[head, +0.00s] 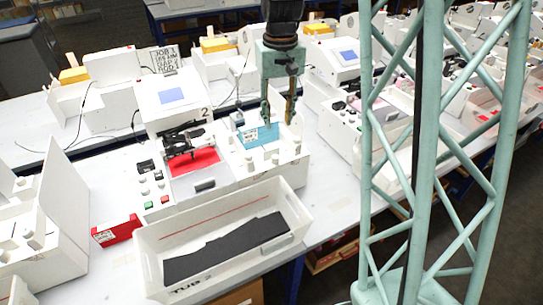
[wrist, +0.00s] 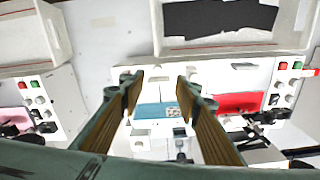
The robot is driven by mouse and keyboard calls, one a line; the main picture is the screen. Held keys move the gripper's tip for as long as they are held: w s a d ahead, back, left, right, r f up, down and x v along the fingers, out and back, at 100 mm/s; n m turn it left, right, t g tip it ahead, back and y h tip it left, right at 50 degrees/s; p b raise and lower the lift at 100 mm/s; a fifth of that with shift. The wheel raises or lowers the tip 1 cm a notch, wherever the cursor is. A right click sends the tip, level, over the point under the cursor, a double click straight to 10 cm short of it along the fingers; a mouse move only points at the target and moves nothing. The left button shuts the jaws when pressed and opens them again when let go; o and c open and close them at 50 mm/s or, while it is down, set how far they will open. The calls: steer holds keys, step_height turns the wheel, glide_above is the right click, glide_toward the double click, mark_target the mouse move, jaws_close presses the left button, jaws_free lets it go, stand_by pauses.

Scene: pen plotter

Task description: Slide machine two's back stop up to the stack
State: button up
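Machine two (head: 220,165) is the white unit marked "2" on the near table. Its feed bay on the right holds a blue stack (head: 258,137) with a white label; the stack also shows in the wrist view (wrist: 160,110). Small white and grey parts (wrist: 180,140) sit at the stack's back edge in the wrist view; the back stop appears to be among them, partly hidden. My gripper (head: 278,113) is over the right part of the bay, pointing down. Its two fingers are apart with nothing between them in the wrist view (wrist: 160,92).
A red plate (head: 195,162) and black pen carriage (head: 185,138) lie left of the bay. A white tub (head: 225,238) with dark sheets stands in front. A red box (head: 117,230) is at left. White posts (head: 250,165) stand along the bay's front.

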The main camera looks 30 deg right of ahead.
glide_above(275, 157)
step_height(275, 157, down, 5)
steer(key=shift+d+f, duration=0.1)
steer(key=shift+f, duration=0.1)
stand_by(0.4)
steer(key=shift+f, duration=6.8)
steer(key=shift+c, duration=0.2)
